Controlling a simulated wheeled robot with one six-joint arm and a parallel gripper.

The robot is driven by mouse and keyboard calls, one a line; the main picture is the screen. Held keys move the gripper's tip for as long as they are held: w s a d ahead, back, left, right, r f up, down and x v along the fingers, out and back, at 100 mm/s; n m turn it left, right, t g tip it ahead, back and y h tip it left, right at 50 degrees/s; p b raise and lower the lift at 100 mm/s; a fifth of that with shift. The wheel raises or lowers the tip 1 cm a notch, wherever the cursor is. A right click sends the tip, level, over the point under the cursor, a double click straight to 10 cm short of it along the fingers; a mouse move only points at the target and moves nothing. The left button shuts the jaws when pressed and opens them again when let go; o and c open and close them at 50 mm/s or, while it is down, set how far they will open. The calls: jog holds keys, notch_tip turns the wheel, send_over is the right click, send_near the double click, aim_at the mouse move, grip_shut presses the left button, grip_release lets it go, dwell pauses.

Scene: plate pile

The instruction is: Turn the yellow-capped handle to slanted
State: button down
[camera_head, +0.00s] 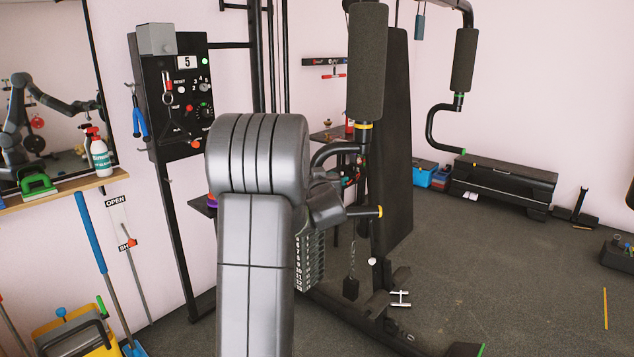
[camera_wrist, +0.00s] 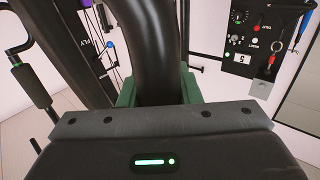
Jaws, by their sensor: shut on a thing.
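The yellow-capped handle (camera_head: 338,150) is a black tube on the gym machine, bending below a dark foam grip (camera_head: 367,62) with a yellow collar. A short stub with a yellow cap (camera_head: 380,211) points right at its lower end. The foam grip looks nearly upright. In the wrist view the thick black curved tube (camera_wrist: 156,55) runs between the green fingers of my gripper (camera_wrist: 158,95), which is shut on it. In the head view my own arm hides the fingers and part of the curve.
A similar handle with green caps (camera_head: 437,130) hangs to the right. A black control panel (camera_head: 180,95) stands left of my arm, with a shelf holding a spray bottle (camera_head: 99,155) farther left. A weight stack (camera_head: 310,260) is close behind my arm. The floor at right is mostly clear.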

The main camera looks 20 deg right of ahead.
jog(key=shift+d+r, duration=0.15)
jog(key=c, duration=1.4)
grip_release()
jog(key=o, duration=0.3)
jog(key=shift+s+d, duration=0.1)
jog(key=shift+d, duration=0.1)
jog(key=shift+o, duration=0.2)
jog(key=shift+a, duration=0.1)
jog(key=shift+s, duration=0.1)
jog(key=s+a+b, duration=0.1)
jog(key=s+a, duration=0.1)
jog(key=s, duration=1.1)
jog(key=shift+s+a+b, duration=0.2)
jog(key=shift+a+b, duration=0.05)
jog(key=shift+b, duration=0.05)
